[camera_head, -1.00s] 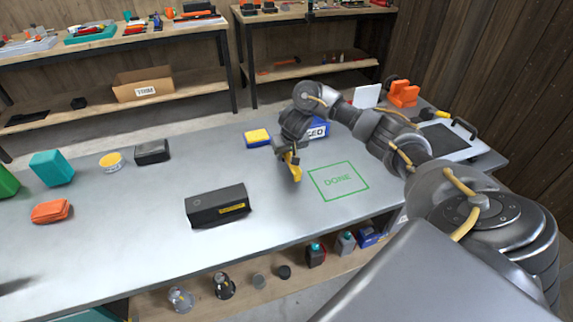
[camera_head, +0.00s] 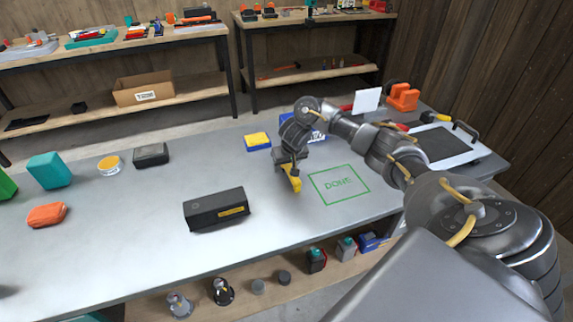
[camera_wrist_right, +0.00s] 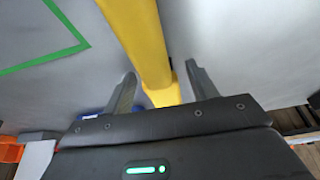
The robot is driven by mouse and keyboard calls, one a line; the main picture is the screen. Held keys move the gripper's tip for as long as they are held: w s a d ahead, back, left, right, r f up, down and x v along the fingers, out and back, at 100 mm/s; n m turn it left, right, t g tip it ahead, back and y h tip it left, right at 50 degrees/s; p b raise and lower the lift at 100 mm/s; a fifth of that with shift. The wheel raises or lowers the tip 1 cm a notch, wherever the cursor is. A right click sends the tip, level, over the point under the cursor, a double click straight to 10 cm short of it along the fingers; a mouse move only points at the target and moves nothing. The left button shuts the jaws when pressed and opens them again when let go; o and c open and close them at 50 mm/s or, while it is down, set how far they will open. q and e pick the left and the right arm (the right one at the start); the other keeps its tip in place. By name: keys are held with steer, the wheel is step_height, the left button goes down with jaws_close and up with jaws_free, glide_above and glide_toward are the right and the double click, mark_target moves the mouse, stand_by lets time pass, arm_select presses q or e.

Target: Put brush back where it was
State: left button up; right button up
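The brush (camera_head: 294,184) shows as a yellow bar under my right gripper (camera_head: 289,165), over the worktable (camera_head: 120,240) just left of the green outlined square marked DONE (camera_head: 339,184). I see no bristles. In the right wrist view its long yellow handle (camera_wrist_right: 138,40) runs down between the two fingers of my right gripper (camera_wrist_right: 161,68). Whether the brush touches the tabletop I cannot tell. My left gripper is not in view.
A black box (camera_head: 214,211) stands left of the brush. A yellow-and-blue block (camera_head: 257,141) lies behind, beside a blue box (camera_head: 318,135) partly behind my arm. An orange item (camera_head: 47,215), a teal block (camera_head: 48,171) and a dark case (camera_head: 151,155) stand at left.

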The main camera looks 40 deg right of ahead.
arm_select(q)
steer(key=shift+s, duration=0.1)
arm_select(e)
steer(key=shift+r, duration=0.1)
steer(key=p+v, duration=0.6)
steer(key=v, duration=0.4)
steer(key=shift+r+p, duration=0.35)
steer(key=shift+r, duration=0.05)
steer(key=shift+s+r, duration=0.15)
steer(key=shift+r, duration=0.15)
arm_select(q)
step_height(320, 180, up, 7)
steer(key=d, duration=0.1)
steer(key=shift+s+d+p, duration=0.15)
steer(key=shift+p, duration=0.2)
arm_select(e)
steer(key=shift+s+a+r, duration=0.15)
steer(key=shift+s+r, duration=0.05)
steer(key=shift+r, duration=0.1)
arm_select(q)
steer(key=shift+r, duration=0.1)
